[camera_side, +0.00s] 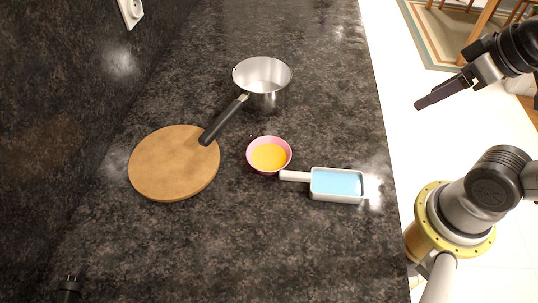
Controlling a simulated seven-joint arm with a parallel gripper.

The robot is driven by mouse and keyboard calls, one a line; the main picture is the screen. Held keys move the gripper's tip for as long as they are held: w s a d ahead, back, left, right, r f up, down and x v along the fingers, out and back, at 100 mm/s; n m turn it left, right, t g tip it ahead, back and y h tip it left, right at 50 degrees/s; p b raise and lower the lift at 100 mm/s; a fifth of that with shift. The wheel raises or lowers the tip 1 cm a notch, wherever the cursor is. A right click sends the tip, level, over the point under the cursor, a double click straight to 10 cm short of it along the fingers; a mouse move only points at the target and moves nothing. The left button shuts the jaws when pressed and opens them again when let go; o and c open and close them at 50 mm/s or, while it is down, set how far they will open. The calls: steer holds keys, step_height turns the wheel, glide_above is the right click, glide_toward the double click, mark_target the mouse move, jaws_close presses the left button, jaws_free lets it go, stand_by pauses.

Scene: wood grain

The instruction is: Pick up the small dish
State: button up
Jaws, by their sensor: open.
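The small dish (250,160) is a round pink bowl with a yellow-orange inside, in the middle of the dark countertop. It sits upright between the wooden board and a white-handled tray. My gripper (420,105) is at the upper right, past the counter's right edge and well away from the dish. Its dark fingers point left and appear empty. The gap between the fingers is hard to make out from this side.
A steel saucepan (262,78) stands behind the dish, its black handle reaching over the round wooden board (160,180). A white rectangular tray (340,198) with a blue inside lies right of the dish, its handle end close to it.

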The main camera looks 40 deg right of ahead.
stand_by(0.3)
steer(key=c, duration=0.8)
